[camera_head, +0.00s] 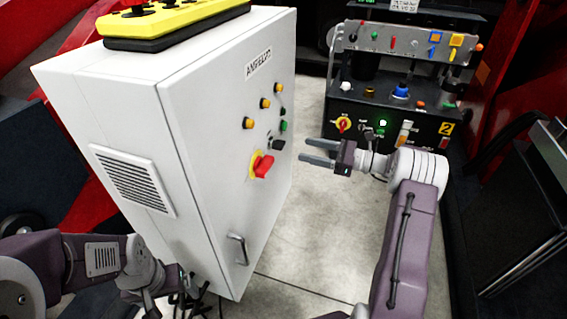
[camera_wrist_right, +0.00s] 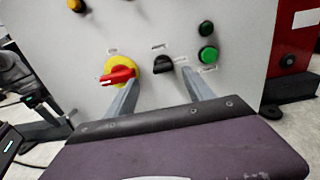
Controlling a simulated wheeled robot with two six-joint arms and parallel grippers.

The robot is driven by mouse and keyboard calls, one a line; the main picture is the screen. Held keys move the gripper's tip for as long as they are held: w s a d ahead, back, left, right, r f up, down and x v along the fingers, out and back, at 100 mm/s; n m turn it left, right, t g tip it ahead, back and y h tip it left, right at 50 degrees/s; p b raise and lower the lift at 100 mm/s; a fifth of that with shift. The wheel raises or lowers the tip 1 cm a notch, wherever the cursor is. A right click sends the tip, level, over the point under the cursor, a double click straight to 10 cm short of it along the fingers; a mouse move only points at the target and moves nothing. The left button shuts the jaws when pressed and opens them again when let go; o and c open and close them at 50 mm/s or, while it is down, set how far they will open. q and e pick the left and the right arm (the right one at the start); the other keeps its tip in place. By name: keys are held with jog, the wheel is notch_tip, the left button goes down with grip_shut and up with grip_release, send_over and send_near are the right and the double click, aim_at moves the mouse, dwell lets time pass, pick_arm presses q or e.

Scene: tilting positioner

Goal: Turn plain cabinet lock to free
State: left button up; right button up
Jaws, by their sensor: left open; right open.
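The plain white cabinet (camera_head: 225,150) stands left of centre in the head view. Its black lock knob (camera_head: 279,145) is on the front panel, right of the red rotary switch on its yellow plate (camera_head: 262,165). In the right wrist view the black lock knob (camera_wrist_right: 164,65) shows between the red switch (camera_wrist_right: 118,74) and the green buttons (camera_wrist_right: 208,54). My right gripper (camera_head: 304,149) is open and empty, its fingers pointing at the panel, apart from the lock. In the wrist view its fingertips (camera_wrist_right: 160,78) lie either side of the knob. My left gripper (camera_head: 178,284) is low beside the cabinet, open.
A black control panel (camera_head: 385,115) with several buttons and switches stands behind my right arm. A handle (camera_head: 237,250) sticks out low on the cabinet door. A yellow pendant box (camera_head: 170,22) lies on the cabinet top. The floor (camera_head: 315,220) in front of the door is clear.

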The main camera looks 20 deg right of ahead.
aim_at(279, 145)
jog(key=b+x, duration=0.5)
jog(key=x, duration=0.3)
jog(key=shift+w+a+f, duration=0.15)
jog(key=shift+w+f, duration=0.2)
jog(key=shift+f, duration=0.05)
grip_shut()
pick_arm(q)
notch_tip(279, 145, down, 6)
